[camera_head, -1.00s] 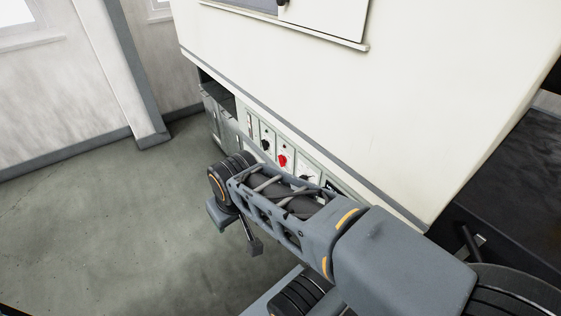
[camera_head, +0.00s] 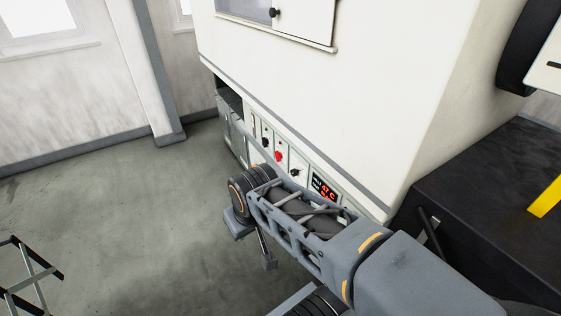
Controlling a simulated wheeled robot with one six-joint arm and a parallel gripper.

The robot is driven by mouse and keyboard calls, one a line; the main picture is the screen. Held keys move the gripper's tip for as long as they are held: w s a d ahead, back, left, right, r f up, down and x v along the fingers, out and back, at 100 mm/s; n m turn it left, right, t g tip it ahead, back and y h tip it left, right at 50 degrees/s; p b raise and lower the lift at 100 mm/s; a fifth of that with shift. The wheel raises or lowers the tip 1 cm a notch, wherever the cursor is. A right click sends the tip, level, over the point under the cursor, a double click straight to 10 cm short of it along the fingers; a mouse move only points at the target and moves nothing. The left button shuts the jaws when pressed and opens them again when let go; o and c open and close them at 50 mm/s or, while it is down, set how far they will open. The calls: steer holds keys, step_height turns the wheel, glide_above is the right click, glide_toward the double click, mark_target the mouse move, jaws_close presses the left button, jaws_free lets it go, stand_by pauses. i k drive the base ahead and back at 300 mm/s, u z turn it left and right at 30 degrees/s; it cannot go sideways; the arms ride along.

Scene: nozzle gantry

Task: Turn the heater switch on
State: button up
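A light control panel (camera_head: 285,163) runs along the lower front of the white machine. It carries a black knob or switch (camera_head: 265,142), a red one (camera_head: 278,156) and another black one (camera_head: 295,173). Their labels are too small to read, so I cannot tell which is the heater switch or how it is set. A display (camera_head: 325,189) with red digits is lit at the panel's right. My gripper (camera_head: 252,246) hangs at the end of my arm, in front of and below the panel, apart from the switches. Its fingers are partly hidden, and I see nothing held.
The white machine body (camera_head: 330,100) stands above the panel. A dark block (camera_head: 480,190) with a yellow bar (camera_head: 546,197) is at the right. A metal frame (camera_head: 30,278) stands at the lower left. The floor (camera_head: 130,220) between is clear.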

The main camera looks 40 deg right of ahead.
mark_target(278, 155)
steer(key=z, duration=0.3)
steer(key=i, duration=1.35)
steer(key=u, duration=0.8)
